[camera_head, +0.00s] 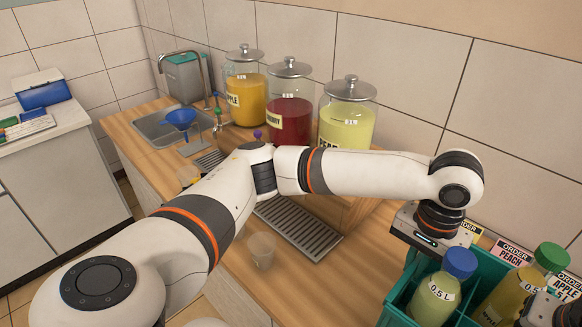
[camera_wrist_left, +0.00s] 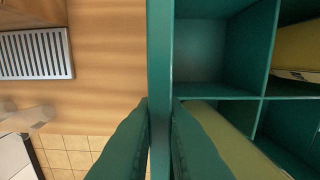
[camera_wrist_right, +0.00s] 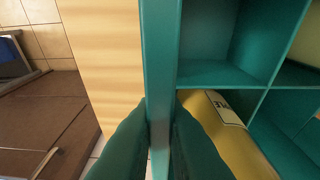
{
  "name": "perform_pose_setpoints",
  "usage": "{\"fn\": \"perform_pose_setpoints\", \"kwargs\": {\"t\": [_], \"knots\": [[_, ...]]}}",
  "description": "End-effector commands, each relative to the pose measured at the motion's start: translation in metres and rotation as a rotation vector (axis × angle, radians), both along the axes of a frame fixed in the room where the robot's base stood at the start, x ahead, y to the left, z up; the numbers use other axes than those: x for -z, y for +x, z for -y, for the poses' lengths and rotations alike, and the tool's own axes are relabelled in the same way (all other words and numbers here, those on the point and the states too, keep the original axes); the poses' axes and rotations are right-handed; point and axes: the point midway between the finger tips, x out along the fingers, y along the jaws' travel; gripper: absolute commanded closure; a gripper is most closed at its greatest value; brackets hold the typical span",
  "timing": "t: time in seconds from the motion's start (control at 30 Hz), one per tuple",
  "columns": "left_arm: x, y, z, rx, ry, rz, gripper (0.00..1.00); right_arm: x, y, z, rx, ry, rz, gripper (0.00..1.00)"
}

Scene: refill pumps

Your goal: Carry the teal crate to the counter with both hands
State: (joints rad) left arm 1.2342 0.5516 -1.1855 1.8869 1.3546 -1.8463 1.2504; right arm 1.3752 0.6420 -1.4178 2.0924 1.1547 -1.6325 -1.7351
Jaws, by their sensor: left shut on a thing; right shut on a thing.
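The teal crate (camera_head: 397,307) is at the lower right of the head view, beside the wooden counter (camera_head: 318,287). I cannot tell whether it touches the counter. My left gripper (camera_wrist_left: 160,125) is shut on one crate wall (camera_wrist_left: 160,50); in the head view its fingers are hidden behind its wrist. My right gripper (camera_wrist_right: 160,125) is shut on another crate wall (camera_wrist_right: 160,45). The crate holds a blue-capped bottle (camera_head: 433,300) and a green-capped bottle (camera_head: 505,297). Each wrist view shows an empty compartment.
Jars of orange (camera_head: 246,100), red (camera_head: 290,118) and pale yellow (camera_head: 347,125) liquid stand along the wall. Order cards (camera_head: 514,255) show by the crate.

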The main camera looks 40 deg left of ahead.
Motion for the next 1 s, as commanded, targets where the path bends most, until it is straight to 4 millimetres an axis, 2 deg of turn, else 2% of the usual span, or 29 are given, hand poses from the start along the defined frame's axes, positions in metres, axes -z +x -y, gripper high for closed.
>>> {"fn": "perform_pose_setpoints", "kwargs": {"t": [0.43,1.0], "knots": [[0.002,0.001,-0.002,-0.004,0.005,0.003,1.00,0.002,0.002,0.002,0.007,-0.004,0.004,1.00],[0.028,0.001,-0.002,-0.005,0.005,0.003,1.00,0.027,0.002,0.002,0.007,-0.004,0.004,1.00]]}}
